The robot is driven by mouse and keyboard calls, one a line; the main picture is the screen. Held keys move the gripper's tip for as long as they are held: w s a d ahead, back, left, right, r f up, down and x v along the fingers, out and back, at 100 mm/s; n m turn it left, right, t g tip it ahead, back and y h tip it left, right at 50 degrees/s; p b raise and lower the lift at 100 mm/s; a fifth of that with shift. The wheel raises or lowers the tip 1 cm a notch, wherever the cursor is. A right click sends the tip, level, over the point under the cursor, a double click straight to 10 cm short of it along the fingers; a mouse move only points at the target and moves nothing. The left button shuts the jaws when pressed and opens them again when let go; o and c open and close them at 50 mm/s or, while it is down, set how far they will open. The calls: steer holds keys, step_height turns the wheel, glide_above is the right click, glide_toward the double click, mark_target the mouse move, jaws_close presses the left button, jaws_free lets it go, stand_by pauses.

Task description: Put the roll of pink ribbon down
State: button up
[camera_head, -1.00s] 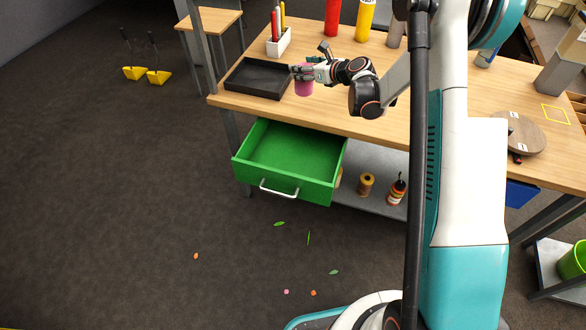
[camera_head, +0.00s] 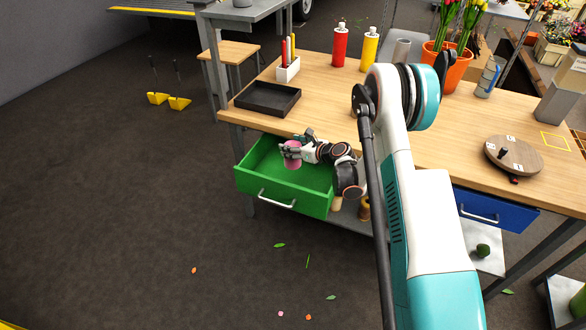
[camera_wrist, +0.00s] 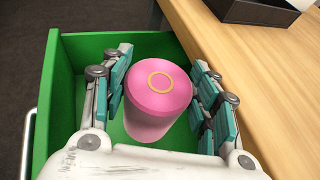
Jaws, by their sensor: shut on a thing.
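The roll of pink ribbon (camera_head: 292,156) is held between the fingers of my gripper (camera_head: 291,149), over the open green drawer (camera_head: 283,190). In the wrist view the pink roll (camera_wrist: 157,95) stands roughly upright between the teal finger pads of my gripper (camera_wrist: 158,92), with a yellow ring on its top. The green drawer (camera_wrist: 75,58) surrounds it below. The roll hides part of the drawer floor, and I cannot tell whether its underside touches it.
The wooden table (camera_head: 330,105) is right beside the drawer, its edge close to my gripper. A black tray (camera_head: 267,97) lies on it, with a white pen holder (camera_head: 288,69) behind.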

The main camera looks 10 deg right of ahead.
mark_target(293, 163)
step_height(293, 163, down, 9)
steer(key=b, duration=0.2)
steer(key=shift+b, duration=0.35)
steer(key=shift+f, duration=0.1)
steer(key=o, duration=1.1)
